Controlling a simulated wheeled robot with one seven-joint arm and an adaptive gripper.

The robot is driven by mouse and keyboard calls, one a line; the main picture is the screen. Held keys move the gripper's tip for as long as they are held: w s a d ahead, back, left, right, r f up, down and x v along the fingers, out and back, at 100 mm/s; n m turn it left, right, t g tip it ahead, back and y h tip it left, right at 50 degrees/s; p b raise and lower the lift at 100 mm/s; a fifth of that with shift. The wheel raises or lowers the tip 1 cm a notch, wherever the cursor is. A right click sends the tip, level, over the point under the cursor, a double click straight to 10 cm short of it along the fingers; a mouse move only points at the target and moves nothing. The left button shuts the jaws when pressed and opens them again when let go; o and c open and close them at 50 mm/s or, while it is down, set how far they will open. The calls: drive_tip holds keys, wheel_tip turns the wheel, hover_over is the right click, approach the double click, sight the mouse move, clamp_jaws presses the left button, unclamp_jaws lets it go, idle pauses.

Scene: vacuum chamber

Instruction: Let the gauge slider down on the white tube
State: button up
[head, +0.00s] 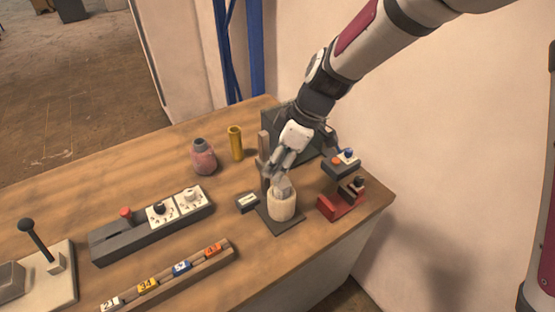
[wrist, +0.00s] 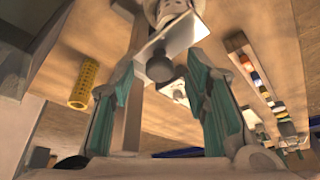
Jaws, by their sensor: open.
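The white tube (head: 283,206) stands upright on a dark base plate (head: 281,225) near the table's right end. A grey-white piece (head: 284,188), which seems to be the gauge slider, sits at the tube's upper end. My gripper (head: 276,172) points down just above and behind it. In the wrist view my gripper (wrist: 168,78) is open, its teal-lined fingers spread. A pale square plate (wrist: 178,38) and a dark round knob (wrist: 160,68) show between and beyond the fingertips. I cannot tell whether the fingers touch anything. The pale tube top (wrist: 172,8) is partly cut off.
A small dark labelled block (head: 247,203) lies left of the tube. A red clamp-like device (head: 342,206) stands close on the right. A grey upright post (head: 264,152) is behind. A yellow cylinder (head: 235,143) and pink jar (head: 203,157) stand farther left.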

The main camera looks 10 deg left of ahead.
drive_tip(key=v, duration=1.2)
drive_tip(key=s+d+r+m+t+h, duration=0.1)
drive_tip(key=s+d+r+m+t, duration=0.2)
drive_tip(key=d, duration=0.5)
drive_tip(key=s+d+r+m+h, duration=0.1)
drive_tip(key=s+d+r+m, duration=0.35)
drive_tip(key=d, duration=0.25)
drive_tip(key=s+d+m+t+h, duration=0.2)
drive_tip(key=s+d+m, duration=0.9)
drive_tip(key=s+d, duration=0.1)
drive_tip(key=shift+s+f, duration=0.3)
drive_tip(key=shift+f, duration=0.15)
